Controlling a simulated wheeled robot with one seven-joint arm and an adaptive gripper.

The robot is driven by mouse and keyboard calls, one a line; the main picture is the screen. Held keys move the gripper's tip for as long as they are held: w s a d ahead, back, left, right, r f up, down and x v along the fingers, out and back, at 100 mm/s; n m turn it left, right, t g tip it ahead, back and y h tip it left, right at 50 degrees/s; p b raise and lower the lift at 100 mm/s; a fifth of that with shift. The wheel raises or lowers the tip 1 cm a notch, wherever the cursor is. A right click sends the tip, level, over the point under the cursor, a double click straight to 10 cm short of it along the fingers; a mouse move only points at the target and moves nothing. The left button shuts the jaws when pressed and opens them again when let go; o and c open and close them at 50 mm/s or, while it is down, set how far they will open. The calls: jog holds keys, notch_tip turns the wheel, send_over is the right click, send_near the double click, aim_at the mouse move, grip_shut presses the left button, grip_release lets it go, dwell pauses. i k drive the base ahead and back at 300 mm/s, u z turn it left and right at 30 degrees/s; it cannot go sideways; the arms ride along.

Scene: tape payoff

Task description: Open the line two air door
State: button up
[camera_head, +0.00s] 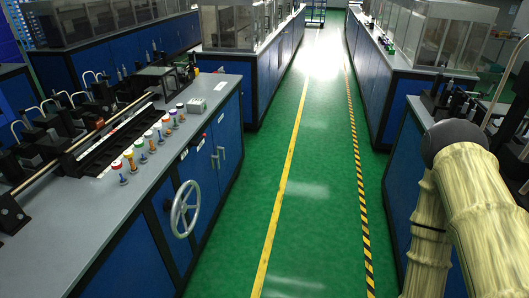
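Two blue cabinet doors (205,166) are in the front of the left workbench, and both look shut. Each has a small upright pale handle, a nearer one (215,162) and a farther one (222,152). No readable label shows which door is the line two air door. A grey spoked handwheel (185,208) stands out from the same bench front, nearer to me. My gripper is not in view; only pale ribbed arm parts with a dark rounded joint show at the right.
The left bench top (150,200) carries a row of colour-capped posts (140,150), a grey box (198,107) and machinery. A green aisle (310,190) with yellow and striped lines lies clear between the benches. Blue cabinets (400,180) border it on the right.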

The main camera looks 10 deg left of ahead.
aim_at(197, 165)
jog(key=u, duration=0.05)
jog(key=i, duration=1.65)
jog(key=u, duration=0.8)
jog(key=i, duration=0.65)
jog(key=u, duration=0.35)
